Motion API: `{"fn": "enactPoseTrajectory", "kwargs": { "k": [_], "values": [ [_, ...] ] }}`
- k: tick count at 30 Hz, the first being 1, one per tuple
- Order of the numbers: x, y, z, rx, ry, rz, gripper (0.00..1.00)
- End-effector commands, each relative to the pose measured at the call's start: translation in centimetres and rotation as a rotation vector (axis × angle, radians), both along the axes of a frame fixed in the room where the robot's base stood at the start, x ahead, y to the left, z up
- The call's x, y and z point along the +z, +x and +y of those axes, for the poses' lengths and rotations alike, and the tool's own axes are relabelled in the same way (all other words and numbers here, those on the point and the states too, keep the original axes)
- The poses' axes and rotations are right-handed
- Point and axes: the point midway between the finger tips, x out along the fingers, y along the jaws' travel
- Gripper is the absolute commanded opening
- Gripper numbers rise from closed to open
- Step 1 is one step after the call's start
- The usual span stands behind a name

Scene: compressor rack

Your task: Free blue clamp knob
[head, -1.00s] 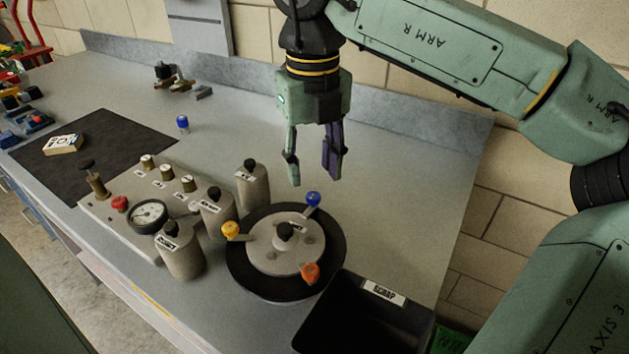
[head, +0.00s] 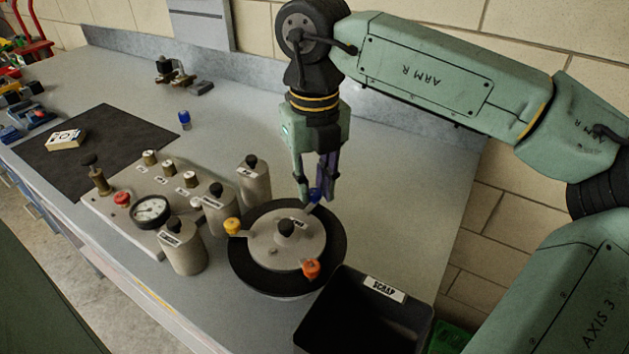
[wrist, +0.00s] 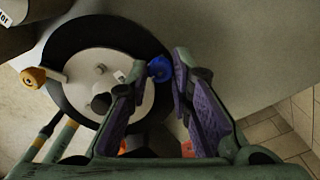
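The blue clamp knob (head: 315,194) sits at the upper right rim of the round lidded vessel (head: 268,243). It also shows in the wrist view (wrist: 159,69), between the fingertips. A yellow knob (head: 232,226) and an orange knob (head: 311,268) are on the same rim.
A black scrap bin (head: 345,315) stands close in front right of the vessel. Grey cylinders (head: 255,182) and a gauge panel (head: 150,211) stand to the left. A small blue object (head: 184,119) lies farther back. The bench right of the vessel is clear.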

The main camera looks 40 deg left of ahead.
Motion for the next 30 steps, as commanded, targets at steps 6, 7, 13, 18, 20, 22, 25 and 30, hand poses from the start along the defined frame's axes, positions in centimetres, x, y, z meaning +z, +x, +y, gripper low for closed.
{"fn": "enactPoseTrajectory", "kwargs": {
  "k": [6, 7, 13, 18, 20, 22, 25, 30],
  "values": [
    [0.02, 0.00, 0.00, 0.000, 0.000, 0.000, 0.04],
    [0.02, 0.00, 0.00, 0.000, 0.000, 0.000, 0.02],
    [0.02, 0.01, -0.01, 0.000, 0.000, 0.000, 0.00],
    [0.00, 0.01, 0.00, 0.015, 0.000, 0.000, 0.00],
    [-0.01, 0.01, 0.00, 0.029, 0.000, 0.000, 0.00],
    [-0.03, 0.01, 0.00, 0.055, 0.001, -0.001, 0.00],
    [-0.06, 0.03, 0.01, 0.105, 0.001, -0.001, 0.00],
    [-0.08, 0.05, -0.02, 0.233, 0.000, -0.001, 0.00]
  ]
}}
